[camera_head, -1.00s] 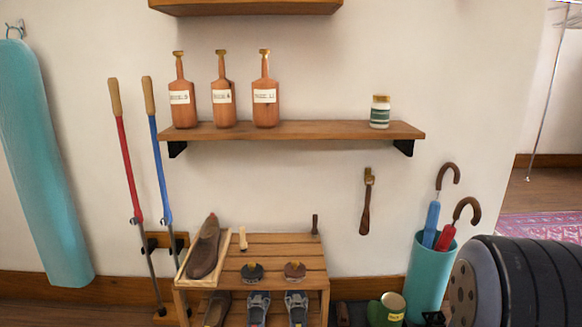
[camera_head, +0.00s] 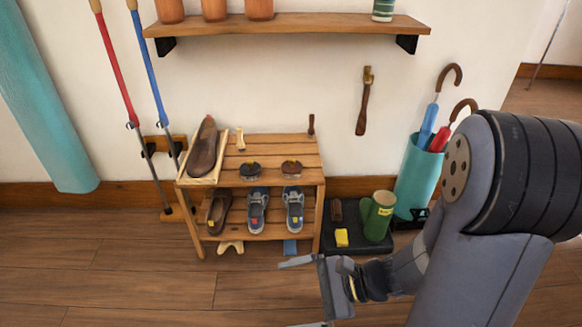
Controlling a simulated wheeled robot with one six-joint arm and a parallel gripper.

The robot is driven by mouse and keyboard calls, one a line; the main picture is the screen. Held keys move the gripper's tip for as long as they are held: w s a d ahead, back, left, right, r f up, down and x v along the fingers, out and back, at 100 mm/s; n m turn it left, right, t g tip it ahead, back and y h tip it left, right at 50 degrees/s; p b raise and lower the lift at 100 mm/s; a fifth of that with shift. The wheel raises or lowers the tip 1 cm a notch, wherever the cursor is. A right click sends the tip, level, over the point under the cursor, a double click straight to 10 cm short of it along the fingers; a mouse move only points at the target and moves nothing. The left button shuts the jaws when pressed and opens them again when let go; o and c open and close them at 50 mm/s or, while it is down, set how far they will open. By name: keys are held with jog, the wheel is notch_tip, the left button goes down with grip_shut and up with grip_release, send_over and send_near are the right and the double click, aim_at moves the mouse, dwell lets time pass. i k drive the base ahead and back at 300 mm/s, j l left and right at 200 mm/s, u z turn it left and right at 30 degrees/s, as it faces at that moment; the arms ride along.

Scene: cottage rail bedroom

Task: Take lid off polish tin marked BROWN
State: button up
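Two small round polish tins sit side by side on the slatted top of the wooden shoe rack (camera_head: 270,148). The left tin (camera_head: 250,171) looks black and the right tin (camera_head: 291,168) looks reddish brown. Each has a small knob-like piece on top. Their markings are too small to read, so I cannot confirm which is marked BROWN. My gripper (camera_head: 293,294) is low at the bottom centre, in front of and below the rack, apart from both tins. Its two fingers are spread wide, with nothing between them.
A brown shoe (camera_head: 203,148) on a tray, a small brush (camera_head: 240,139) and a dark upright handle (camera_head: 311,125) share the rack top. A black mat (camera_head: 345,222) with a green boot (camera_head: 378,215) lies right. A wall shelf (camera_head: 285,25) hangs above.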

aim_at(290, 166)
jog(key=i+j, duration=0.2)
jog(key=i, duration=0.2)
jog(key=i+j, duration=0.2)
jog(key=i, duration=0.25)
jog(key=i+j, duration=0.25)
jog(key=i, duration=0.15)
